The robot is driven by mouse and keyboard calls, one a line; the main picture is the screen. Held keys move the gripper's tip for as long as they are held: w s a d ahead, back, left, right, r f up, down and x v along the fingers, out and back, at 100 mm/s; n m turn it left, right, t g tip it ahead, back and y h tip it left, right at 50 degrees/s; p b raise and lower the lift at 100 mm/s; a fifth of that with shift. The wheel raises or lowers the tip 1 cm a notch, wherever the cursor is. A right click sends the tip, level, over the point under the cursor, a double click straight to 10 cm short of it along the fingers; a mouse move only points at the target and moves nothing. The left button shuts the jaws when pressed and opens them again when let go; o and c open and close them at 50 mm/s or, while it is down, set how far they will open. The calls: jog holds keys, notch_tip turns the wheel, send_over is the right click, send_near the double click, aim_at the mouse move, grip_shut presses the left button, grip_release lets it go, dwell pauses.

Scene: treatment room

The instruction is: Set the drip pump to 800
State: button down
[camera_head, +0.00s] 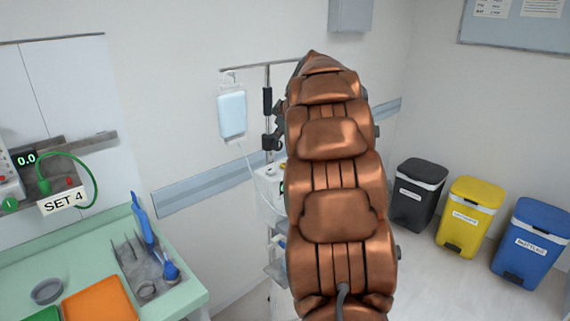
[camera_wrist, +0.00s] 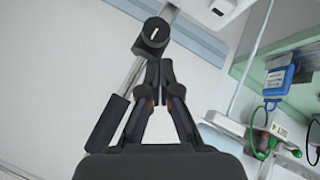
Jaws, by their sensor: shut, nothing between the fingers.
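A light-blue drip bag (camera_head: 232,114) hangs on a stand left of my copper arm in the head view. A thin tube runs down from it to a white device (camera_head: 268,180), mostly hidden behind my arm. I see part of a green mark on it but cannot read a value or tell whether it is the drip pump. In the wrist view my gripper (camera_wrist: 160,72) is shut and empty. A round black knob (camera_wrist: 153,36) on a grey pole is just beyond its fingertips; I cannot tell if they touch. A black grip (camera_wrist: 108,122) is on the pole's left.
A green counter (camera_head: 190,296) at left holds an orange tray (camera_head: 100,300) and tools. A wall unit above reads 0.0 (camera_head: 26,160), by a SET 4 label (camera_head: 63,200). Black (camera_head: 416,200), yellow (camera_head: 468,222) and blue (camera_head: 528,252) bins stand right. Floor before them is clear.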

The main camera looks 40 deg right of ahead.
jog(key=d, duration=0.2)
jog(key=shift+d+r, duration=0.3)
jog(key=shift+r, duration=0.1)
jog(key=shift+f, duration=0.1)
jog(key=b, duration=0.3)
send_over(285, 165)
notch_tip(285, 165, down, 7)
jog(key=shift+f, duration=0.1)
jog(key=shift+f+b, duration=0.55)
jog(key=shift+f, duration=0.15)
jog(key=shift+f+b, duration=0.9)
jog(key=shift+b, duration=0.55)
dwell(1.6)
jog(key=shift+r, duration=0.1)
dwell(0.3)
jog(key=shift+r, duration=0.8)
